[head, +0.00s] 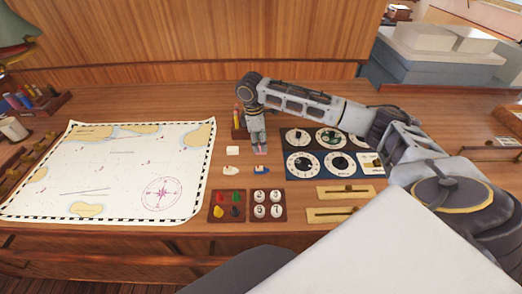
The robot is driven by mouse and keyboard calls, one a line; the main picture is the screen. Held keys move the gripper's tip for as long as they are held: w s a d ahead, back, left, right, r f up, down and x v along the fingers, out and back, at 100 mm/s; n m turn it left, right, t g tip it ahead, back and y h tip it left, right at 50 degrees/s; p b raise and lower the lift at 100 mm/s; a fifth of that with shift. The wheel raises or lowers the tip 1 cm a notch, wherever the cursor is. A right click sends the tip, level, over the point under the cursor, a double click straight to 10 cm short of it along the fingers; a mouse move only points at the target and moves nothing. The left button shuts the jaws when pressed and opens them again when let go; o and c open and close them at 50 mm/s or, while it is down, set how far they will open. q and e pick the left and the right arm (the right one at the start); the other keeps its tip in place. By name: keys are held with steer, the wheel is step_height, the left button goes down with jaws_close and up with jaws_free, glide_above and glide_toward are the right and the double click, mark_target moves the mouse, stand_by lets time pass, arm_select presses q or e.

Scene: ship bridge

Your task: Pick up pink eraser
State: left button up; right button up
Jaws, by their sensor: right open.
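I cannot make out a pink eraser in the head view. My right gripper (261,149) points down over the desk, just left of the dial panels, and is open. A small white block (233,150) lies to the left of its fingertips. A small white boat-like piece (230,170) and a blue and white toy boat (261,169) lie below them in the picture. My left gripper is not in view.
A nautical chart (105,170) covers the left of the desk. Dial panels (321,164), a tray of coloured pieces (228,205), a tray of white round pieces (268,204) and slider plates (345,192) lie nearby.

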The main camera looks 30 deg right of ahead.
mark_target(260, 148)
steer(key=shift+s+d+f, duration=0.1)
steer(key=shift+d+f, duration=0.1)
steer(key=shift+f, duration=1.5)
steer(key=c, duration=1)
steer(key=shift+r, duration=5.05)
steer(key=shift+o, duration=0.9)
steer(key=shift+c, duration=0.9)
